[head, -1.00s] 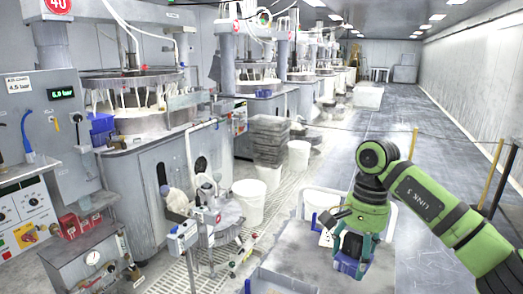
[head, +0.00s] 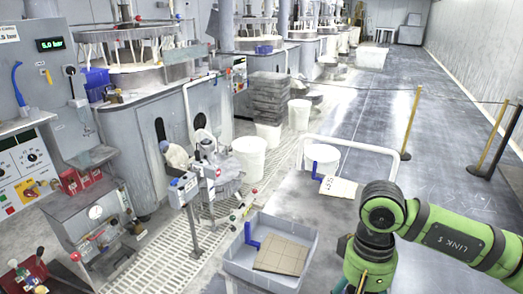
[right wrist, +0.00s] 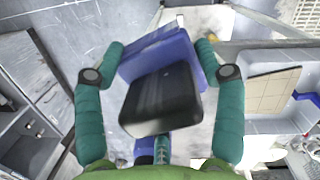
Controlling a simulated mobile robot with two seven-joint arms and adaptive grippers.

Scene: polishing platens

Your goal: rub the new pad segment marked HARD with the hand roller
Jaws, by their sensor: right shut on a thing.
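My right gripper (right wrist: 160,68) is shut on a blue and black tool that looks like the hand roller (right wrist: 162,98), its blue part between the fingers. In the head view my right arm comes in at lower right, and the fingertips and the tool are cut off or hidden. A tan pad piece with grid lines (head: 282,255) lies in a grey tray; it also shows in the right wrist view (right wrist: 268,92). A pale piece with dark marks (head: 338,187) lies on the light surface beyond. I cannot read HARD on either. My left gripper is not in view.
The grey tray (head: 232,266) also holds a blue angled piece (head: 251,237). A second blue angled piece (head: 316,170) stands by the pale piece. A white rail (head: 355,145) edges the surface.

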